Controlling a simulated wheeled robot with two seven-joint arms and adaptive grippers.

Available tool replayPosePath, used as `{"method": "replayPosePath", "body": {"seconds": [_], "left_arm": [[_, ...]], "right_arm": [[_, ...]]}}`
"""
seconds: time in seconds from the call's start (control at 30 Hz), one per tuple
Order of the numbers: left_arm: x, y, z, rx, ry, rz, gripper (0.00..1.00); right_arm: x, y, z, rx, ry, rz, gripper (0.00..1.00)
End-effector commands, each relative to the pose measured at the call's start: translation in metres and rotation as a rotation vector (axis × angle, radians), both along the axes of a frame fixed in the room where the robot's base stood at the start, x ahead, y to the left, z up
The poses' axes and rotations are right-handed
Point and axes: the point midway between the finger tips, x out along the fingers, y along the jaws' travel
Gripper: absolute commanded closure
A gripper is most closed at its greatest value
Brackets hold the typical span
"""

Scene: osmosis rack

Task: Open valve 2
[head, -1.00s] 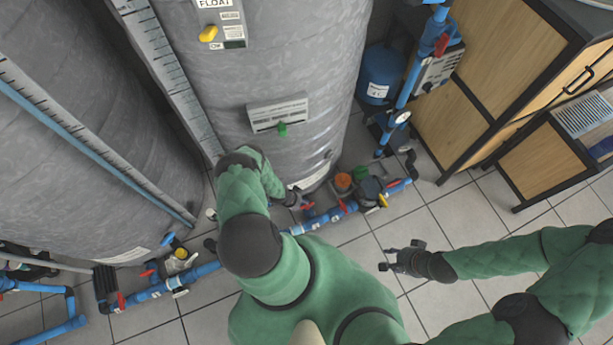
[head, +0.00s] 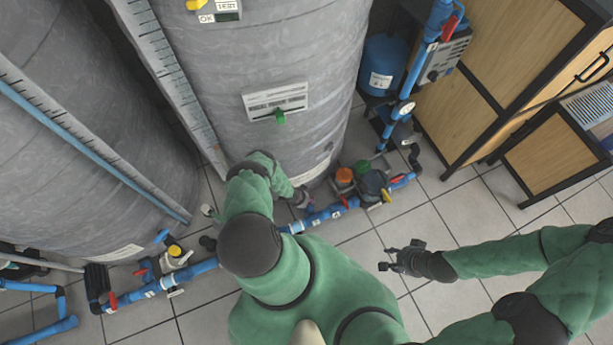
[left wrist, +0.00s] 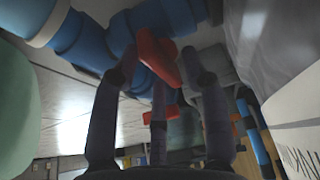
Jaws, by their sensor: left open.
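A red valve handle (left wrist: 158,58) on a blue pipe (left wrist: 90,42) shows large in the left wrist view. My left gripper (left wrist: 161,72) is open, with its dark fingers on either side of this handle; whether they touch it is unclear. In the head view my left gripper (head: 303,200) is low at the foot of the grey tank, over the blue pipe line (head: 325,215), and mostly hides the handle there. I can read no valve number. My right gripper (head: 393,258) hangs empty over the floor tiles; its finger opening is too small to judge.
Another red handle (left wrist: 160,113) lies beyond the fingers. A pump with an orange cap (head: 344,176) stands right of my left gripper. Grey tanks (head: 270,60) rise behind. A wooden cabinet (head: 480,90) is at the right. The floor (head: 440,225) around my right gripper is clear.

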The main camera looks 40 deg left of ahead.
Motion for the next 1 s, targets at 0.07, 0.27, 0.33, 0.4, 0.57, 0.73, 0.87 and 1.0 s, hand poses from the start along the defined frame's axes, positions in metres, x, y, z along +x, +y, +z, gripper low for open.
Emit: {"method": "replayPosePath", "body": {"seconds": [0.07,0.27,0.33,0.4,0.57,0.73,0.87,1.0], "left_arm": [[0.000,0.000,0.000,0.000,0.000,0.000,0.55],[0.000,0.000,0.000,0.000,0.000,0.000,1.00],[0.000,0.000,0.000,0.000,0.000,0.000,1.00],[0.000,0.000,0.000,0.000,0.000,0.000,1.00],[0.000,0.000,0.001,0.001,0.000,0.014,1.00],[-0.001,-0.001,0.001,0.000,0.000,0.074,1.00],[0.000,-0.002,0.002,-0.001,-0.001,0.155,1.00],[0.000,-0.003,0.003,-0.001,0.000,0.271,1.00]], "right_arm": [[0.000,0.000,0.000,0.000,0.000,0.000,0.60],[0.000,0.000,0.000,0.000,0.000,0.000,0.60],[0.000,0.000,0.000,0.000,0.000,0.000,0.60],[0.000,0.000,0.000,0.000,0.000,0.000,0.60],[0.000,0.000,0.002,0.000,0.000,0.000,0.60],[0.000,0.000,0.009,0.000,0.000,0.000,0.60],[0.000,0.000,0.017,0.000,0.000,0.000,0.60],[0.000,0.000,0.027,0.000,0.000,0.000,0.60]]}}
